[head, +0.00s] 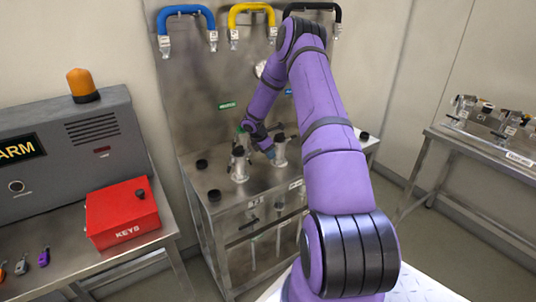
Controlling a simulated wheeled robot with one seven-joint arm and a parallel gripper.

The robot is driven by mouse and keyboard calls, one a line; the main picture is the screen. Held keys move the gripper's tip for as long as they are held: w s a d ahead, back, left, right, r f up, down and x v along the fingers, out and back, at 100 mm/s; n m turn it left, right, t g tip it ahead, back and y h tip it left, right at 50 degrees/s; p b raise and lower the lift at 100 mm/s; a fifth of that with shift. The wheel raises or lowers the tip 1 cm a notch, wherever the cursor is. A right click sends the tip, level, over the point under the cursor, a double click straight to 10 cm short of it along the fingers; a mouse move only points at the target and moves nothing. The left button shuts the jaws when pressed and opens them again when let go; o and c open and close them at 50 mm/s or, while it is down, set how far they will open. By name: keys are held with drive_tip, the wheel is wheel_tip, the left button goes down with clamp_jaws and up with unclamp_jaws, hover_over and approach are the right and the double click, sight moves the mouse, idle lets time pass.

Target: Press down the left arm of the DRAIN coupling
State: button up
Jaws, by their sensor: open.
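Two upright metal couplings stand on top of the steel bench in the middle. The left coupling (239,167) has a dark top and metal arms at its sides. The right coupling (280,148) is partly hidden by my wrist. The labels are too small to read, so I cannot tell which one is DRAIN. My gripper (270,153) is open and points down between the two couplings, close to the right one. I cannot tell whether it touches a coupling arm.
Blue (187,12), yellow (252,10) and black (315,10) hoses hang on the steel back panel (200,75). Black caps (214,195) sit on the bench. A grey alarm box (70,140) and red key box (122,213) stand left. Another table (480,145) stands right.

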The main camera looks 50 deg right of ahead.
drive_tip(key=shift+d+f, duration=0.25)
drive_tip(key=shift+f, duration=0.25)
clamp_jaws()
drive_tip(key=shift+s+f+h, duration=0.1)
drive_tip(key=shift+h, duration=0.2)
drive_tip(key=shift+d, duration=0.2)
unclamp_jaws()
